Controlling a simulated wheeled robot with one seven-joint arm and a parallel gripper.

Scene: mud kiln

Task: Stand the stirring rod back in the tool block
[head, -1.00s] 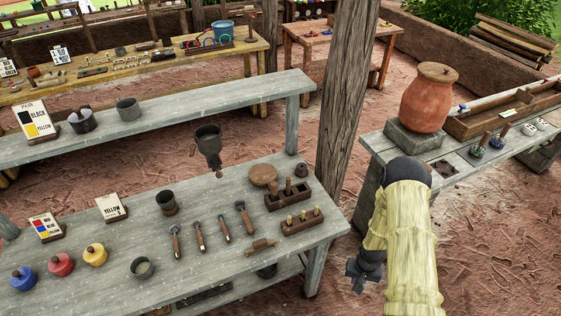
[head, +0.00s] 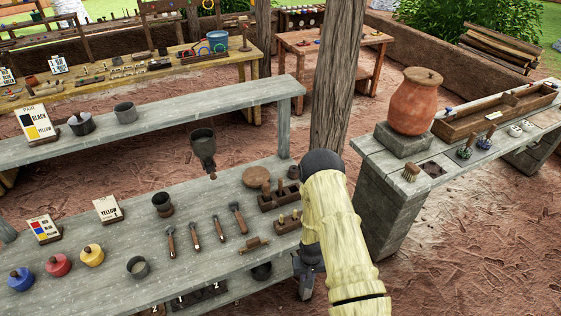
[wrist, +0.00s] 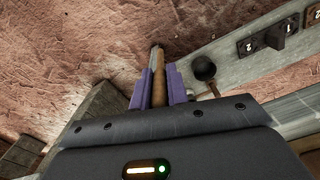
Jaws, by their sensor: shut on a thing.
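In the head view my gripper (head: 307,268) hangs beside the right end of the grey workbench, and the rod cannot be made out there. Two brown wooden blocks stand near that end of the bench. The rear block (head: 268,206) holds dark upright pieces. The front block (head: 279,230) holds pale wooden handles and is partly hidden by my arm. I cannot tell which is the tool block.
The grey workbench (head: 215,250) bears several tools in a row, cups and colour jars. A wooden post (head: 336,90) stands behind my arm. A second bench with an orange jar (head: 413,105) is at right.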

